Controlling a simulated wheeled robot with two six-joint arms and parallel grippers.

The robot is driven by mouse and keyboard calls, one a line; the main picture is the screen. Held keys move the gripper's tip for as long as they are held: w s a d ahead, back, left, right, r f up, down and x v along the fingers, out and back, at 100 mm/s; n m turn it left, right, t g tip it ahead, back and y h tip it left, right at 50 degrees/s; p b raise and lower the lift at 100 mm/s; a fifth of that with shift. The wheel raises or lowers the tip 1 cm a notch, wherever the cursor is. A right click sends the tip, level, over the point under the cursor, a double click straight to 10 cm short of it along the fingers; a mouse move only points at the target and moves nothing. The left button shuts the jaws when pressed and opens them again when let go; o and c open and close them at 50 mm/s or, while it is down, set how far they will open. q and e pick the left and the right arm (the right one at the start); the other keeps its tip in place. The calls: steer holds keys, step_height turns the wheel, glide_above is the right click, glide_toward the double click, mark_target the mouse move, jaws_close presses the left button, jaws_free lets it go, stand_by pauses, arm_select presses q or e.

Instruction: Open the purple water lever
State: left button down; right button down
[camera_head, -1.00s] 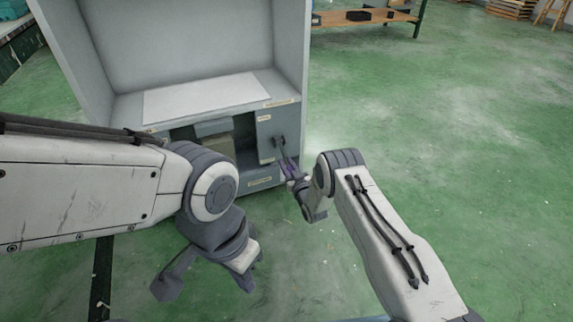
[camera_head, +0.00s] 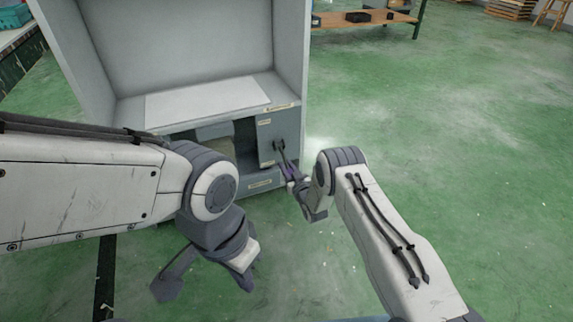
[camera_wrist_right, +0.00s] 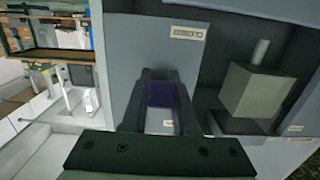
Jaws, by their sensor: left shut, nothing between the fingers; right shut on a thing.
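The purple lever (camera_wrist_right: 161,94) shows in the right wrist view as a small purple block on the grey-blue front of the cabinet (camera_wrist_right: 140,30). My right gripper (camera_wrist_right: 160,78) has its two dark fingers around it and is shut on it. In the head view, my right gripper (camera_head: 284,155) is at the cabinet's lower right front, with a purple patch beside its fingers. My left gripper (camera_head: 168,286) hangs low in front of the cabinet, apart from it, shut and empty. The lever is mostly hidden by the fingers.
The cabinet has a white sheet (camera_head: 207,99) on its shelf and an open bay below. In the right wrist view a grey block (camera_wrist_right: 252,92) sits in the bay, right of the lever. Green floor (camera_head: 450,150) is clear to the right. A wooden bench (camera_head: 375,17) stands behind.

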mark_target(285, 160)
steer(key=r+g+p, duration=0.1)
steer(key=g+p, duration=0.1)
steer(key=p, duration=0.2)
steer(key=s+r+g+h+p, duration=0.1)
steer(key=r+g+p, duration=0.1)
steer(key=p, duration=0.1)
steer(key=shift+s+d+r+p, duration=0.1)
steer(key=shift+d+r+p, duration=0.05)
steer(key=shift+r+p, duration=0.15)
steer(key=shift+r+g+h+p, duration=0.35)
steer(key=shift+g+h+p, duration=0.15)
steer(key=shift+g+p, duration=0.5)
steer(key=shift+s+d, duration=0.1)
steer(key=c, duration=0.7)
jaws_free()
